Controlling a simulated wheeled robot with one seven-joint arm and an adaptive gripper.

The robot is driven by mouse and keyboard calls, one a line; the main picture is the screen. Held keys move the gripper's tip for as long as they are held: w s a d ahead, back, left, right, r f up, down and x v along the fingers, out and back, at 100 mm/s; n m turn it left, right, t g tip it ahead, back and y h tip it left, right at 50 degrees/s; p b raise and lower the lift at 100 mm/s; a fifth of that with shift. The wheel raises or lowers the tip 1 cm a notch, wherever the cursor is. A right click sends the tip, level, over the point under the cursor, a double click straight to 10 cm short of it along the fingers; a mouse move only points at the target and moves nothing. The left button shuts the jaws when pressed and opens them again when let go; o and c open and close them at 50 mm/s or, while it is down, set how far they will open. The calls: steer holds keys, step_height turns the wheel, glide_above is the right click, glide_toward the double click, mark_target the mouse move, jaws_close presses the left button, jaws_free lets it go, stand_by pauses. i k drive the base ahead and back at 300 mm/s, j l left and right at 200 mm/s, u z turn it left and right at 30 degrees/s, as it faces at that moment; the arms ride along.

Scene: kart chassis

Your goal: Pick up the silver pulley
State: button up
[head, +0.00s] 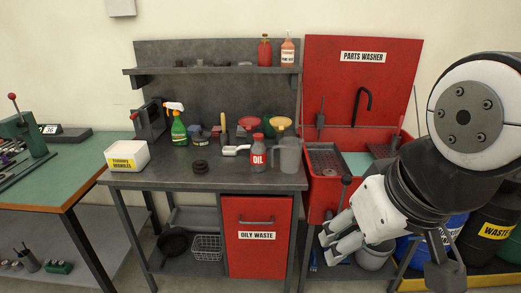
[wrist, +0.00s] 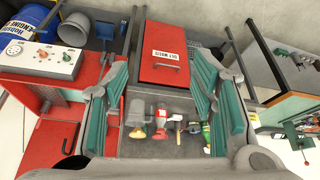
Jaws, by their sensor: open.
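I cannot pick out the silver pulley for certain. A dark stepped round part (head: 200,166) lies on the grey workbench (head: 180,182) in the head view, and it looks black rather than silver. Small grey pieces (head: 245,64) sit on the shelf above, too small to make out. My gripper (head: 338,238) is open and empty, in front of the parts washer at the right, well away from the bench top items. In the wrist view my gripper (wrist: 162,95) shows two green-padded fingers spread apart, with the bench behind them.
The red parts washer (head: 325,205) stands right of the bench. An oil bottle (head: 258,155), a grey jug (head: 289,156), a spray bottle (head: 178,128) and a white box (head: 127,156) stand on the bench. Waste drums (head: 488,235) are at the right. The bench's front middle is clear.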

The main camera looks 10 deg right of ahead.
mark_target(327, 171)
steer(key=i+l+z, duration=0.25)
steer(key=i+z, duration=0.25)
steer(key=i, duration=0.2)
steer(key=i+z, duration=0.5)
steer(key=i, duration=0.25)
